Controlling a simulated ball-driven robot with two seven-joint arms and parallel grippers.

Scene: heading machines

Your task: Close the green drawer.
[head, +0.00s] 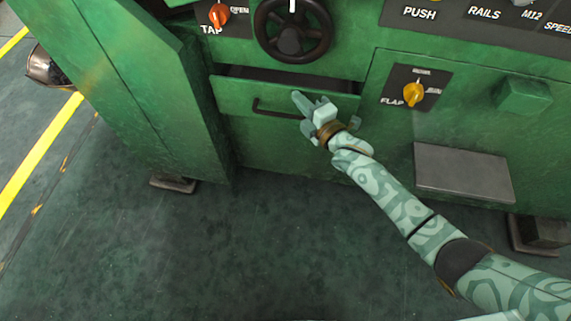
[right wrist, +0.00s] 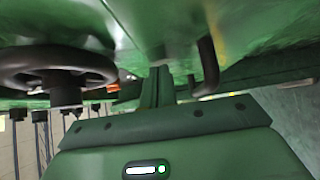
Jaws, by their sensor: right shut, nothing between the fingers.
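The green drawer (head: 232,97) is pulled partly out of the green machine in the head view; a dark gap shows above its front. Its dark bar handle (head: 262,109) also shows in the right wrist view (right wrist: 207,65). My right gripper (head: 298,97) is shut and empty at the right part of the drawer front, beside the handle's right end. In the right wrist view its closed fingers (right wrist: 158,82) point at green metal; whether they touch it I cannot tell. My left gripper is not in view.
Above the drawer is a dark handwheel (head: 292,28), with an orange tap knob (head: 218,14) to its left. A yellow flap knob (head: 412,93) and a grey plate (head: 462,173) are to the right. A green side panel (head: 150,85) stands left. The floor in front is clear.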

